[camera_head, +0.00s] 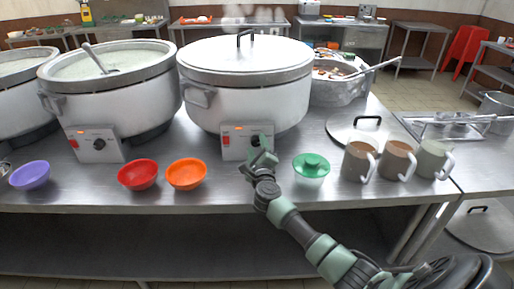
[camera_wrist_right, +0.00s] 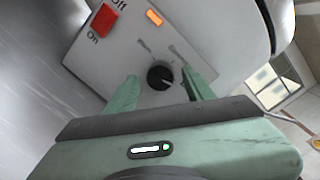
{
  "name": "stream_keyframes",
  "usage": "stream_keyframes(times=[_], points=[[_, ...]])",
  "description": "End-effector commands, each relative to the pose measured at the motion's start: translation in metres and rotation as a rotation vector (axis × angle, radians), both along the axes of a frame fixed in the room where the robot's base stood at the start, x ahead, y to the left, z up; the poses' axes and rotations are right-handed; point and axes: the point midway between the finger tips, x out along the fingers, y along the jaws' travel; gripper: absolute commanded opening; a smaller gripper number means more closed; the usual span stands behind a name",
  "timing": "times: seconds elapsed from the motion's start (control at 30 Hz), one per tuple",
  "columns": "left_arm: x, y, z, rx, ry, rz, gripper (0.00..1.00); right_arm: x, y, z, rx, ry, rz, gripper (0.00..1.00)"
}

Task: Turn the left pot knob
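The lidded white pot (camera_head: 240,105) stands mid-table with a grey control box (camera_head: 228,142) at its front. My right gripper (camera_head: 262,152) is at that box and hides its knob in the head view. In the right wrist view the black knob (camera_wrist_right: 160,76) sits between the two green fingertips, with gaps on both sides. The gripper is open. The box also carries a red on/off switch (camera_wrist_right: 102,21) and an orange light (camera_wrist_right: 153,17). An open pot (camera_head: 110,90) of congee to the left has its own box with a black knob (camera_head: 99,144). My left gripper is out of view.
Red (camera_head: 138,176) and orange (camera_head: 187,175) bowls sit left of my right gripper. A green bowl (camera_head: 311,168) and three mugs (camera_head: 397,161) stand to its right. A lid (camera_head: 350,130) lies behind the mugs. The table's front edge runs below.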

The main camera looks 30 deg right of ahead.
Motion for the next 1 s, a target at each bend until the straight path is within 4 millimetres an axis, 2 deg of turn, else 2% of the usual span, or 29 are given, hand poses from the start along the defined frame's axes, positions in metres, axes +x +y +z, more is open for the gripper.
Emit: stream_keyframes(times=[0.03, 0.17, 0.2, 0.37, 0.57, 1.0], points=[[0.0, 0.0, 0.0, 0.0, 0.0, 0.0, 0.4, 0.0, 0.0, 0.0, 0.0, 0.0, 0.0, 0.38], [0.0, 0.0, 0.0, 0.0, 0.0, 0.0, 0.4, 0.0, 0.0, 0.0, -0.001, 0.0, 0.0, 0.01], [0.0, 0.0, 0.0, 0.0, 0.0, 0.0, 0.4, 0.0, 0.0, 0.0, -0.001, 0.0, 0.0, 0.0], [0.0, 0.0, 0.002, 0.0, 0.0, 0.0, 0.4, 0.0, 0.0, 0.001, -0.006, 0.004, 0.001, 0.0], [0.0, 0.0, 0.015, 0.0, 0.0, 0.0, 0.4, 0.0, 0.0, 0.003, -0.051, 0.034, 0.0, 0.0], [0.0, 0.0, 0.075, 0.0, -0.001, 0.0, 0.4, 0.0, 0.001, 0.006, -0.342, 0.217, 0.002, 0.0]])
